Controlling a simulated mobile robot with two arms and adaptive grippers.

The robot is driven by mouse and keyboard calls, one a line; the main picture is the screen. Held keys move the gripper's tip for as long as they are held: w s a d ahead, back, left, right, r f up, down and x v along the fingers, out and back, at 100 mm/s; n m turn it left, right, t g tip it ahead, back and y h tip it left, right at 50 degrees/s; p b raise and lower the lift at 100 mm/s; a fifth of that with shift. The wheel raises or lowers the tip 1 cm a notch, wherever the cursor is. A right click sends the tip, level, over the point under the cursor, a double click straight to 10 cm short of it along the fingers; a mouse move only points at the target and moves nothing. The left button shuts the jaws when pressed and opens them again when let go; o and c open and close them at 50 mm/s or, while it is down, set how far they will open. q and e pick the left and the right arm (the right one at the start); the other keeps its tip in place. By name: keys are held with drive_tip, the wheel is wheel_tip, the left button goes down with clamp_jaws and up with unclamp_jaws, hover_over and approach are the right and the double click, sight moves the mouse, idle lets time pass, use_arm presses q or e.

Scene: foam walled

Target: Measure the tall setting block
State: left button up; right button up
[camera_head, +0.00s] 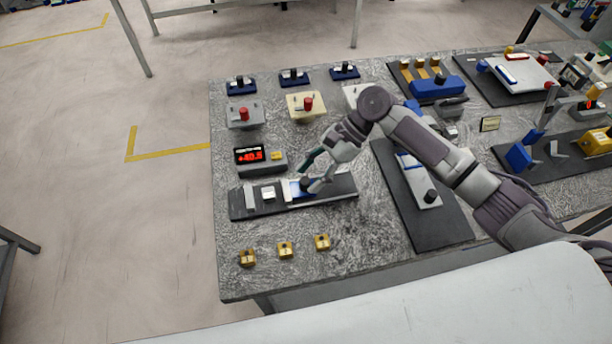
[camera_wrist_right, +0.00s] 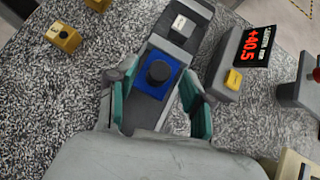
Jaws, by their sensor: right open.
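A length gauge bed (camera_head: 240,212) lies on the bench with a blue slide (camera_head: 290,190) on it. In the right wrist view the slide (camera_wrist_right: 145,81) carries a black knob (camera_wrist_right: 159,72). My right gripper (camera_head: 310,178) is open over the slide. Its green-padded fingers stand on either side of the slide in the wrist view. A pale block (camera_head: 268,193) stands on the bed left of the slide. The display (camera_head: 249,155) reads +40.5. Three gold blocks (camera_head: 285,250) sit in a row at the bench front; I cannot tell which is tall. My left gripper is out of view.
A yellow button (camera_head: 277,156) is beside the display. Grey and cream boxes with red knobs (camera_head: 307,104) stand behind the gauge, with blue holders (camera_head: 294,77) further back. A dark plate with a pale slide unit (camera_head: 420,190) lies to the right. Bare bench surrounds the gold blocks.

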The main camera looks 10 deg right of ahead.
sight(288, 189)
drive_tip(key=shift+x, duration=1)
clamp_jaws()
drive_tip(key=a+p, duration=0.2)
drive_tip(key=a, duration=0.1)
drive_tip(key=shift+a+r+p, duration=0.2)
drive_tip(key=shift+a+p, duration=0.1)
drive_tip(key=shift+p, duration=0.1)
drive_tip(key=c, duration=1)
unclamp_jaws()
drive_tip(key=shift+a+f, duration=0.1)
drive_tip(key=shift+a, duration=0.2)
clamp_jaws()
